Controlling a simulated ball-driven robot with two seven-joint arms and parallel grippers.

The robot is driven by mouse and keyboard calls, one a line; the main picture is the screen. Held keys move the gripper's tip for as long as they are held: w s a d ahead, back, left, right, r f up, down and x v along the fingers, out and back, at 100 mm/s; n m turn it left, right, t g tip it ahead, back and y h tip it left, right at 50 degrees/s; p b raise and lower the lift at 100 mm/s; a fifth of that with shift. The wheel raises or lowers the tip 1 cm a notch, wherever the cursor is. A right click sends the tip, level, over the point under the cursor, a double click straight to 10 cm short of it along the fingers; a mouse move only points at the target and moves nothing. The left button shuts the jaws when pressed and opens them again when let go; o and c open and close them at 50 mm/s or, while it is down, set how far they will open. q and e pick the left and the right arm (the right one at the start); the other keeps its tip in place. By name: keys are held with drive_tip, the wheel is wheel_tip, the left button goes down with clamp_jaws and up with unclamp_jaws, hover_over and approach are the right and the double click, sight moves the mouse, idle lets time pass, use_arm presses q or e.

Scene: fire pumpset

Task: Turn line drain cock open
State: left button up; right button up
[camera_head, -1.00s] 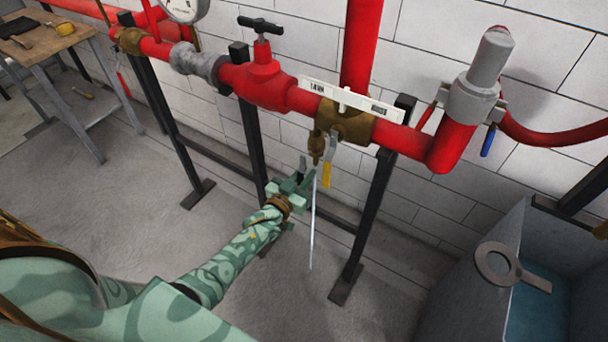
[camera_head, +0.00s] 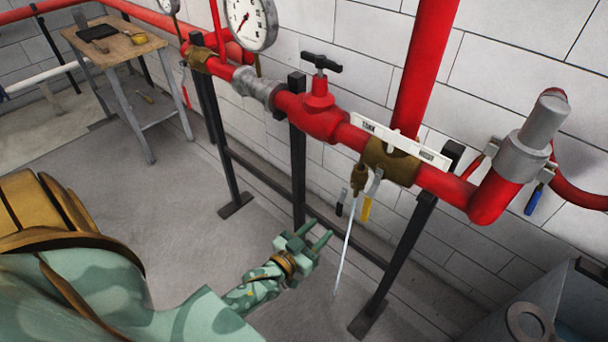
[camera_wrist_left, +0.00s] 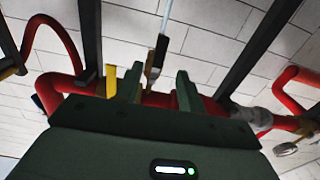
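A small brass drain cock (camera_head: 358,180) hangs under the red pipe. A black-gripped handle (camera_head: 342,202) is at its lower left, and a thin pale stream or rod runs from it towards the floor. A grey lever with a yellow grip (camera_head: 366,208) hangs just to its right. My left gripper (camera_head: 319,235) is open and empty, below and left of the handles, apart from them. In the left wrist view, the black grip (camera_wrist_left: 158,50) shows beyond the gap between my fingers (camera_wrist_left: 158,85), with the yellow grip (camera_wrist_left: 111,80) to the left. My right gripper is out of view.
The red pipe (camera_head: 447,185) runs along the white block wall on black posts (camera_head: 298,160). A red valve with a black T-handle (camera_head: 321,63) and a pressure gauge (camera_head: 248,22) are to the left. A wooden-topped table (camera_head: 115,45) stands far left. The floor between is clear.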

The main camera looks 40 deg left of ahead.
use_arm(q)
drive_tip(key=s, duration=0.4)
drive_tip(key=shift+s+a, duration=0.2)
drive_tip(key=shift+s, duration=0.2)
drive_tip(key=shift+f, duration=0.1)
drive_tip(key=s+f+m+g+y, duration=0.1)
drive_tip(key=s+f+g, duration=0.4)
drive_tip(key=s+f, duration=0.45)
drive_tip(key=s+f+g, duration=0.5)
drive_tip(key=s+f, duration=0.1)
drive_tip(key=f, duration=0.6)
drive_tip(key=s+d+f+m+g, duration=0.1)
drive_tip(key=s+f+g, duration=0.2)
drive_tip(key=s, duration=0.8)
drive_tip(key=s+d+f+m+g, duration=0.1)
drive_tip(key=s+f+g, duration=0.3)
drive_tip(key=s, duration=0.8)
drive_tip(key=shift+d+f, duration=0.15)
drive_tip(key=shift+f, duration=0.1)
